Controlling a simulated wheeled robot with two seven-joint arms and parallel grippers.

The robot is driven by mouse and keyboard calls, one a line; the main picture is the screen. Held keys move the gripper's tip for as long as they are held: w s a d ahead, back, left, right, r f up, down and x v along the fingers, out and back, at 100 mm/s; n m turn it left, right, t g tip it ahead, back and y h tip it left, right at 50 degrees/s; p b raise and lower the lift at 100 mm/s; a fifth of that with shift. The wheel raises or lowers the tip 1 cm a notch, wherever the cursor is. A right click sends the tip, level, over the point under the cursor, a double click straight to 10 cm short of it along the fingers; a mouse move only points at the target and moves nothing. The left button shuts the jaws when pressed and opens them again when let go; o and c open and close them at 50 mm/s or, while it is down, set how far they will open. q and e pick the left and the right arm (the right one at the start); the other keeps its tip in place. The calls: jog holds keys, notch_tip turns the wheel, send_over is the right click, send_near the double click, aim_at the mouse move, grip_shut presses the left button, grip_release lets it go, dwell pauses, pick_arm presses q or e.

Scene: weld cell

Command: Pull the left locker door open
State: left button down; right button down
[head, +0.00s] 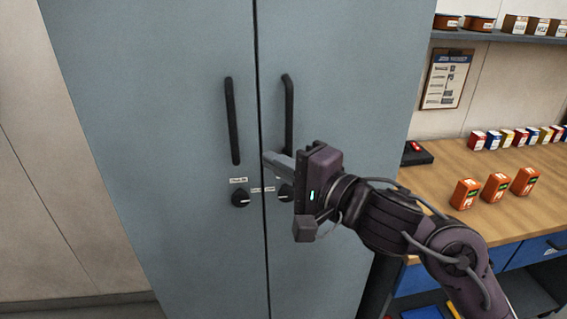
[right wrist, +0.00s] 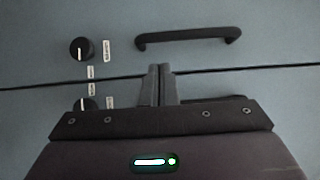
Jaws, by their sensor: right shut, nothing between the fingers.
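The grey-blue locker's left door (head: 160,110) is shut against the right door (head: 340,70), with a thin dark seam between them. The left door's black bar handle (head: 232,120) is upright near the seam; it also shows in the right wrist view (right wrist: 188,37), where the picture is turned sideways. My right gripper (head: 269,158) is shut and empty. Its fingertips (right wrist: 160,68) are in front of the seam, to the right of the left handle's lower end and apart from it. My left gripper is out of view.
The right door's handle (head: 289,100) is partly hidden behind my right gripper. A black knob (head: 242,198) sits below the left handle, and another (head: 286,193) is on the right door. A wooden workbench (head: 490,225) with orange boxes (head: 465,194) stands at the right.

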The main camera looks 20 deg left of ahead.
aim_at(252, 150)
jog(key=p+x, duration=0.1)
jog(key=x, duration=0.5)
jog(key=shift+w+a, duration=0.2)
jog(key=shift+a, duration=0.05)
jog(key=shift+d, duration=0.1)
